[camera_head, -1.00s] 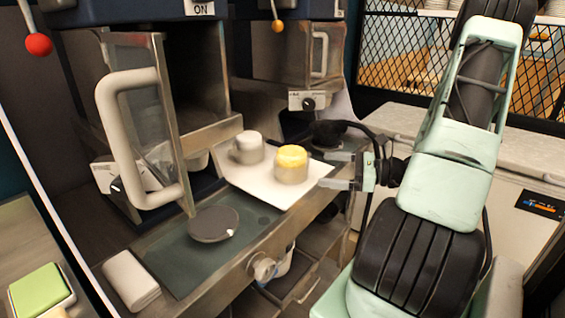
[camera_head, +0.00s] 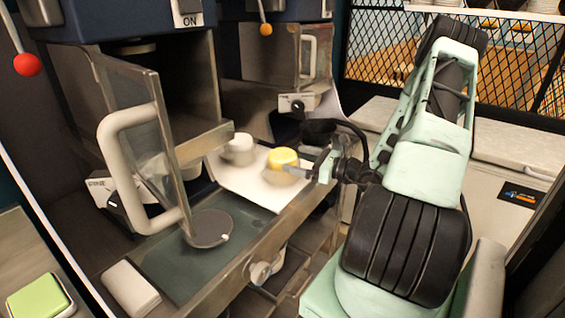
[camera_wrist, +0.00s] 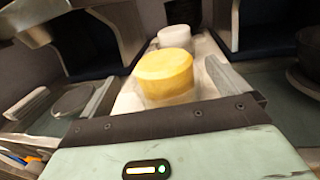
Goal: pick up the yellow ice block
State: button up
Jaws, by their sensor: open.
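The yellow ice block (camera_head: 283,156) is round, with a yellow top over a paler lower part. It sits on a white board (camera_head: 243,187) at the right side of the counter. In the wrist view the yellow block (camera_wrist: 165,68) is upright between my two fingers, with gaps on both sides. The block's base is partly hidden.
A white round block (camera_head: 239,147) stands just behind the yellow one. A machine with an open glass door and pale handle (camera_head: 118,165) stands left. A dark disc (camera_head: 208,228) lies on the green mat (camera_head: 185,268). A green-topped block (camera_head: 38,300) is at lower left.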

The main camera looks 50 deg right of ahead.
aim_at(284, 154)
jog(key=p+x, duration=0.2)
jog(key=x, duration=0.2)
jog(key=shift+w+d+r+p, duration=0.1)
jog(key=shift+w+r+p, duration=0.1)
jog(key=shift+p, duration=0.15)
jog(key=shift+w+f, duration=0.15)
jog(key=shift+w, duration=0.3)
jog(key=c, duration=1.3)
